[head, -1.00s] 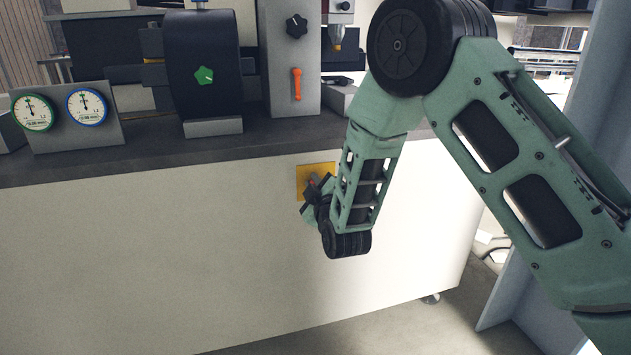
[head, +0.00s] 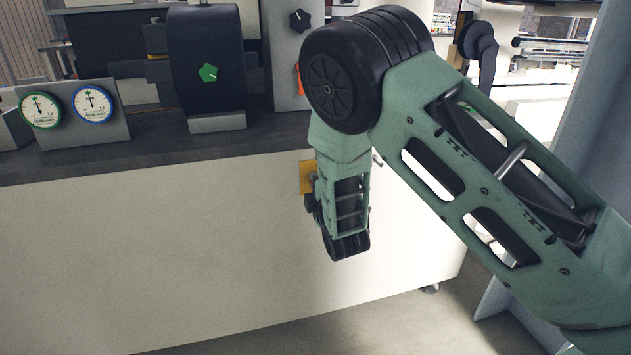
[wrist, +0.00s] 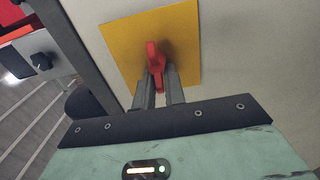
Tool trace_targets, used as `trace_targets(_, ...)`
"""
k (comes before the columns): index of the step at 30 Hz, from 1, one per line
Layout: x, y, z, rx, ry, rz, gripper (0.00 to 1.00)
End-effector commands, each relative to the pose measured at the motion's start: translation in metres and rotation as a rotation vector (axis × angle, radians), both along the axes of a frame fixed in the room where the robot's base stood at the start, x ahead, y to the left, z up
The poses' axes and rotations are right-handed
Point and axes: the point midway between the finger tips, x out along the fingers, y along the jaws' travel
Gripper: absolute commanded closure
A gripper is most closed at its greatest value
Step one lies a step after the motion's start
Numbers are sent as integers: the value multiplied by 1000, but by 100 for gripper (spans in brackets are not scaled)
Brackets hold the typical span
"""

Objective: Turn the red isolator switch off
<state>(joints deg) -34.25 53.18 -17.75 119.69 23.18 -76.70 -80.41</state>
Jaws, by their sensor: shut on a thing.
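The red isolator switch (wrist: 154,58) is a red handle on a yellow plate (wrist: 184,50) in the wrist view. The yellow plate also shows in the head view (head: 306,176) on the white front of the bench, partly behind my arm. In the wrist view my gripper (wrist: 158,82) has its two fingers on either side of the red handle and is shut on it. In the head view my wrist hides the handle and most of the fingers.
Above the switch is the dark bench top (head: 150,140), with two round gauges (head: 66,107), a black drum with a green knob (head: 208,73) and a black knob (head: 299,20) on a grey panel. The floor in front of the bench is clear.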

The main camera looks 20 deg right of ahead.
Motion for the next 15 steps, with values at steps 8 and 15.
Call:
trace_targets(8,-2,-6,-4,-19,11,-12,100)
trace_targets(15,-1,-6,-4,-18,11,-13,83)
